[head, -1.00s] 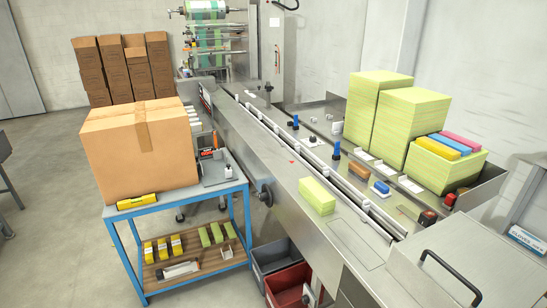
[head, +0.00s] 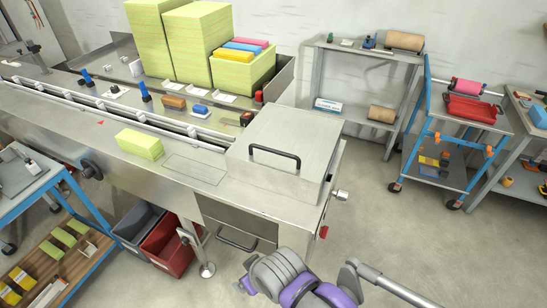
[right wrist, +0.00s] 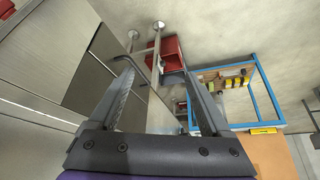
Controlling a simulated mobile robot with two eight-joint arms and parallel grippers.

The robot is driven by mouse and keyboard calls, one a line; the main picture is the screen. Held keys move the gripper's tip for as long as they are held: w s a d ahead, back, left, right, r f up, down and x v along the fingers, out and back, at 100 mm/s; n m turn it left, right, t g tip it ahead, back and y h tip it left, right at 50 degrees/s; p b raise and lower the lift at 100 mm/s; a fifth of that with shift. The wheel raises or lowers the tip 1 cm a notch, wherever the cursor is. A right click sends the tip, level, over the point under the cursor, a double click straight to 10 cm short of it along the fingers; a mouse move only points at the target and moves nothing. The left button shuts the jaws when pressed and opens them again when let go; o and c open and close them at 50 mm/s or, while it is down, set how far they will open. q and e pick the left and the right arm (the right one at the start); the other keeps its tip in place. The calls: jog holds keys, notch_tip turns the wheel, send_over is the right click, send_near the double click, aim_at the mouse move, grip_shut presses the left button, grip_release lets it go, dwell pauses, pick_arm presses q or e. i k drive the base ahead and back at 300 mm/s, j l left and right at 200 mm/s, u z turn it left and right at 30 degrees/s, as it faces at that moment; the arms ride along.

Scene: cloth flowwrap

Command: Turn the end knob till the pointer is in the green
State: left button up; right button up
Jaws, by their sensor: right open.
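A silver knob (head: 342,195) sticks out of the end face of the steel wrapping machine (head: 130,175), at its right end in the head view. I cannot make out a pointer or a green zone. A black hand knob (head: 91,169) sits on the machine's long front side. My right gripper (right wrist: 160,78) is open and empty in the right wrist view, with the machine's side and a red bin beyond its fingers. My purple and grey right arm (head: 295,285) shows at the bottom of the head view, below the machine's end. My left gripper is out of view.
A steel cover with a black handle (head: 275,155) tops the machine's end, and a red part (head: 323,232) sits on the end face. Grey and red bins (head: 165,245) stand under the machine. Floor (head: 400,240) is clear right of the end, before a shelf (head: 350,95).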

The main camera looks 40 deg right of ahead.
aim_at(341, 196)
jog(key=k+l, duration=0.35)
jog(key=l, duration=0.15)
jog(key=z, duration=0.4)
jog(key=l+z, duration=0.1)
jog(key=z, duration=0.35)
jog(key=l+z, duration=0.1)
jog(key=z, duration=0.7)
jog(key=j, duration=0.35)
